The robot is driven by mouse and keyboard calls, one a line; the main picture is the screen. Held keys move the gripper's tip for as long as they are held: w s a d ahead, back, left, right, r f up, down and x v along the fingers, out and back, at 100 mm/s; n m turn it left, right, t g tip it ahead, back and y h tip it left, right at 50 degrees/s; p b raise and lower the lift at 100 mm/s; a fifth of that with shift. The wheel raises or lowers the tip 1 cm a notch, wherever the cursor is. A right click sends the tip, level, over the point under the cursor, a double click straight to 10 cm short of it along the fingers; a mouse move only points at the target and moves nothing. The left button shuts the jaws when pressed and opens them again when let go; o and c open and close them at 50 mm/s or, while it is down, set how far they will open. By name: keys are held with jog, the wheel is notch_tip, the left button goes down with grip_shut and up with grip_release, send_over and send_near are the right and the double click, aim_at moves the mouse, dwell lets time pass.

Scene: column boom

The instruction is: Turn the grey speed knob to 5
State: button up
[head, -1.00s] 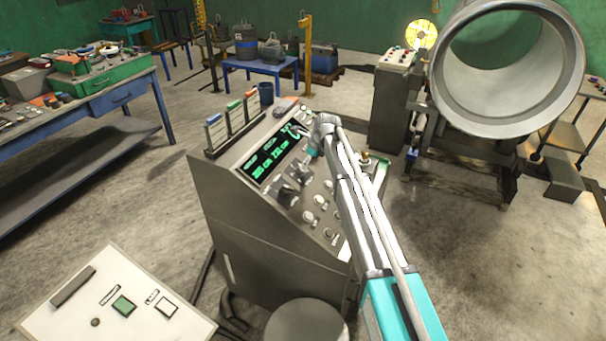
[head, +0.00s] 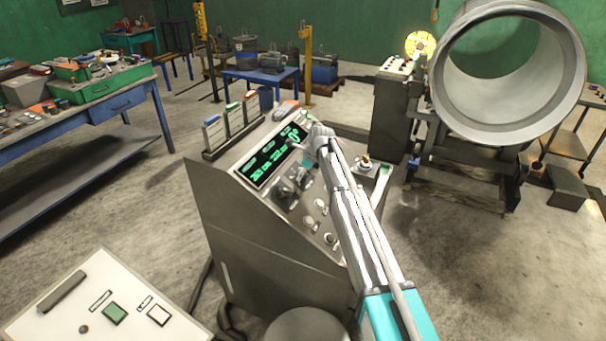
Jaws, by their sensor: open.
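The control console (head: 270,245) stands in the middle, with a sloping grey panel and a black display (head: 270,157) with green digits. My gripper (head: 292,185) is dark and small at the end of my arm. It is open, over the panel just below the display. Small pale knobs (head: 308,222) sit on the panel to the lower right of my gripper. I cannot tell which one is the grey speed knob, and its scale is too small to read. My arm hides the right part of the panel. Whether my fingers touch anything is unclear.
Coloured card holders (head: 232,122) stand along the console's upper left edge. A small side box (head: 365,175) with a button is right of my arm. A pale panel with buttons (head: 100,310) is at lower left. A large metal pipe (head: 440,90) stands at right.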

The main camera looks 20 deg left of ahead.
jog(key=shift+c, duration=0.3)
jog(key=c, duration=1.1)
jog(key=shift+n, duration=0.5)
jog(key=o, duration=1.2)
jog(key=shift+c, duration=0.2)
jog(key=shift+m, duration=0.4)
